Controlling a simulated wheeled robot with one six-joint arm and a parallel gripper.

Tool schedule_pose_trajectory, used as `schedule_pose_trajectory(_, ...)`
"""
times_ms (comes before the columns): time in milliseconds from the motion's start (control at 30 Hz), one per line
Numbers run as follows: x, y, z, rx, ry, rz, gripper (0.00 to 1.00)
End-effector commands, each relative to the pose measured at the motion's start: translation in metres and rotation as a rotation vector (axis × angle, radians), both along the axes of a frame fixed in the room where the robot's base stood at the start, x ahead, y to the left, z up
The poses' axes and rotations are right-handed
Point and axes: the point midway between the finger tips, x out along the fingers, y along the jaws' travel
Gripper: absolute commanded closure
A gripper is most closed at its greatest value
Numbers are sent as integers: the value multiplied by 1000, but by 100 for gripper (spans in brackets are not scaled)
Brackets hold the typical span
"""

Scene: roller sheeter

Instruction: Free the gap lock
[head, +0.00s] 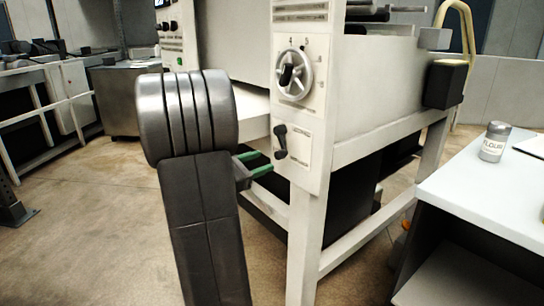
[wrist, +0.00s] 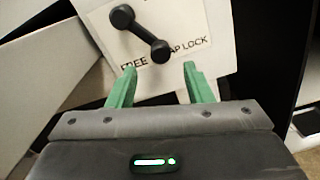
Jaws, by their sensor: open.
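The gap lock lever (head: 281,141) is a black handle with two rounded ends on the machine's white front panel, below the gap dial (head: 293,74). In the wrist view the lever (wrist: 141,34) lies slantwise over a label reading "FREE" and, partly covered, "GAP LOCK". My gripper (wrist: 157,75) has two green fingers, spread apart and empty. The lever's lower end is just beyond the fingertips, roughly between them in the picture. In the head view my gripper (head: 256,163) is just left of the lever and panel, partly hidden by my arm. I cannot tell whether it touches.
The sheeter's white frame leg (head: 305,240) stands below the panel. A white table (head: 480,175) with a flour shaker (head: 494,142) is at right. A grey cabinet (head: 120,95) stands at the back left. Open floor (head: 90,230) lies to the left.

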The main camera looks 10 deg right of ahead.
Motion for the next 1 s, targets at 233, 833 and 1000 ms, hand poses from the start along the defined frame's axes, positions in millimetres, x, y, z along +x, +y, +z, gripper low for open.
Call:
schedule_pose_trajectory(233,-20,38,1,0,0,2,54)
schedule_pose_trajectory(833,-31,54,0,0,-1,-2,54)
schedule_pose_trajectory(1000,-31,54,0,0,-1,-2,54)
